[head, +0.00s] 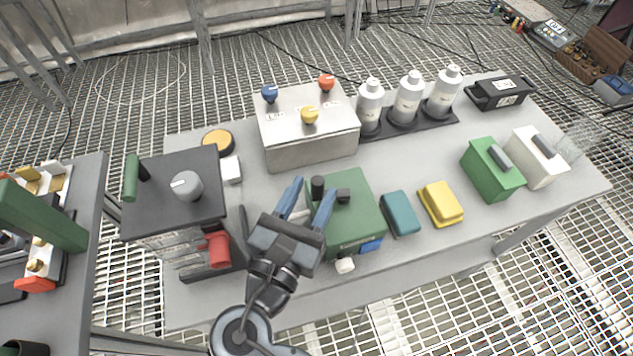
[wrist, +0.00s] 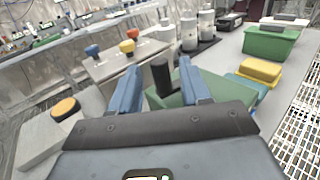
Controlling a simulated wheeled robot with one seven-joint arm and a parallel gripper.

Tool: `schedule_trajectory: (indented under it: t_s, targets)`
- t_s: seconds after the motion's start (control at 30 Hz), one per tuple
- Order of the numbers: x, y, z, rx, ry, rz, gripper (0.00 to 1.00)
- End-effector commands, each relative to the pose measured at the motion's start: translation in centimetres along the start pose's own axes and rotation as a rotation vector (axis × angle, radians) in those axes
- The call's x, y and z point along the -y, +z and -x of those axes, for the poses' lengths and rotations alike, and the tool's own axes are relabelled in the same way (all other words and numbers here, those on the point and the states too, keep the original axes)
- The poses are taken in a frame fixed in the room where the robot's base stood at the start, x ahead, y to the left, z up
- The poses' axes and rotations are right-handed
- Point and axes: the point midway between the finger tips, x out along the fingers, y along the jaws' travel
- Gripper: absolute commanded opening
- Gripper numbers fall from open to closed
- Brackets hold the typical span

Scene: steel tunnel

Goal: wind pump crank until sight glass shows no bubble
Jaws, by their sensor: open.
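A green box (head: 357,208), likely the pump, stands at the front middle of the grey bench. An upright black handle (head: 318,186), likely its crank grip, rises from its top left; a small black block (head: 343,196) is beside it. A blue patch (head: 371,247) is on the box's front; I cannot tell whether it is the sight glass, and I see no bubble. My gripper (head: 312,189) is open, its blue fingers on either side of the black handle. In the wrist view the handle (wrist: 160,76) stands between the fingers, with gaps showing.
Left is a black-topped unit (head: 150,212) with a grey knob and red part. Behind is a metal box (head: 310,150) with blue, yellow and red knobs. White bottles (head: 408,97) stand in a black rack. Right of the pump lie teal (head: 400,213) and yellow (head: 441,203) blocks.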

Motion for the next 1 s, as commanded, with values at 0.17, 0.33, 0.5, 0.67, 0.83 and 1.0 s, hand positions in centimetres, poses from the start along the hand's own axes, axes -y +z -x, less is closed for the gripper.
schedule_trajectory:
  t_s: [0.17, 0.33, 0.5, 0.67, 0.83, 1.0]
  targets:
    - [0.0, -0.2, 2.9, -0.001, 0.002, 0.001, 0.47]
    - [0.0, -0.1, 4.5, -0.001, 0.001, 0.001, 0.47]
    - [0.0, -0.1, 4.8, 0.0, 0.001, 0.001, 0.47]
    - [0.0, -0.1, 4.8, -0.001, 0.0, 0.001, 0.45]
    - [0.1, -0.2, 4.9, -0.001, 0.006, -0.049, 0.29]
    - [0.4, -0.4, 5.4, -0.005, 0.029, -0.267, 0.12]
